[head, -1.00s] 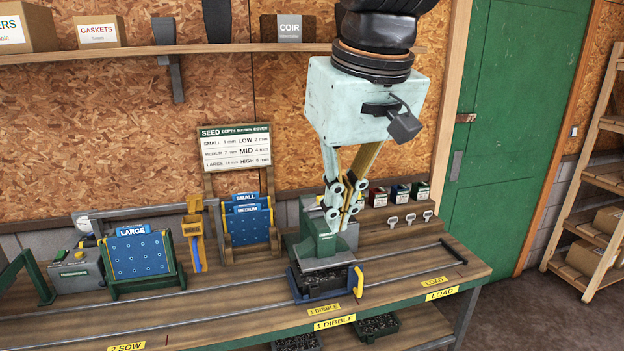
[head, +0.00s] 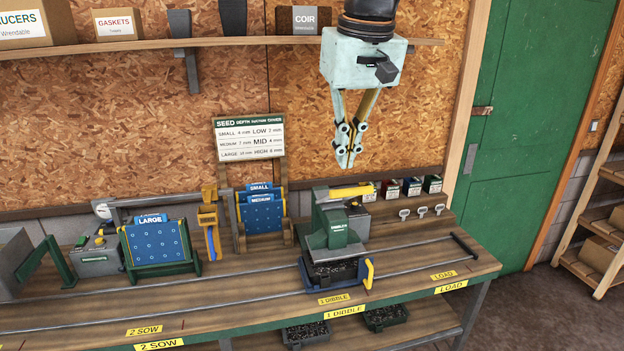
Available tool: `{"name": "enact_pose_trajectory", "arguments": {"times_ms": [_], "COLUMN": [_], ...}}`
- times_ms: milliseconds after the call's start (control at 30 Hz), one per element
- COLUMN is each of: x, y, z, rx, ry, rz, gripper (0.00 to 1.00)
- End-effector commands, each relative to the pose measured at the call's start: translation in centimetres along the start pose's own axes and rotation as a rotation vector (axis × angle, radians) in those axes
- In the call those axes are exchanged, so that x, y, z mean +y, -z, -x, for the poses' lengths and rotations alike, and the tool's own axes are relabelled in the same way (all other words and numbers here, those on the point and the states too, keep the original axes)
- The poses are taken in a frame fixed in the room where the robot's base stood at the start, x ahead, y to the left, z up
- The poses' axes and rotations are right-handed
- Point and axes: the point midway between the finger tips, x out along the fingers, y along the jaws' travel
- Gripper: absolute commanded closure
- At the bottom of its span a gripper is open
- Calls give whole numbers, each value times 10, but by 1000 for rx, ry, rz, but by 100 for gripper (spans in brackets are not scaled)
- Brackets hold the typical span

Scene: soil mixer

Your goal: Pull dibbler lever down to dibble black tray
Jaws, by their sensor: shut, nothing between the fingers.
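The green and grey dibbler (head: 333,232) stands on the bench at the "1 DIBBLE" label. A yellow lever (head: 350,191) lies nearly level across its top. The black tray (head: 334,274) sits under the dibbler head, filled with dark soil; the machine hides its back part. My gripper (head: 345,161) hangs above the lever, pointing down, with its fingertips together and empty. It appears apart from the lever.
Blue seed plates (head: 152,251) stand to the left on the bench. A wooden shelf (head: 200,55) with boxes runs along the wall behind my gripper. Small seed boxes (head: 411,187) sit at the back right. The bench near "LOAD" is clear.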

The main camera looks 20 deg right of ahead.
Motion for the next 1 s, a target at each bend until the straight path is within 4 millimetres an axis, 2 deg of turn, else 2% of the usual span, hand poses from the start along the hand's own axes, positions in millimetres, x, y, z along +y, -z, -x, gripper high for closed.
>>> {"name": "enact_pose_trajectory", "arguments": {"times_ms": [500, 1000], "x": [38, 77], "y": [75, 135], "z": [-14, -33], "rx": [-26, -46], "ry": [-4, -5], "rz": [-25, -47], "gripper": [100, 100]}}
